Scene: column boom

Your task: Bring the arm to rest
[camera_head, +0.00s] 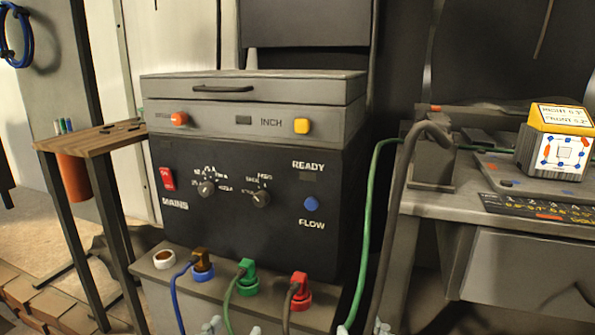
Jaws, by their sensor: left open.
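Only pale fingertips show at the bottom edge of the head view. My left gripper (232,328) is open, its two tips apart, in front of the grey shelf under the control box. My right gripper (364,328) shows two tips apart near the lower ends of a green hose and a grey hose. Nothing shows between either pair of tips. The rest of both grippers and my arms are below the picture. I cannot make out a separate arm of the machine here.
The black control box (325,255) has a red mains switch (167,179) and knobs. Blue, green and red plugs (299,284) sit on its shelf. A small wooden table (90,138) stands left. A grey bench (520,215) with a yellow-topped cube (557,140) stands right.

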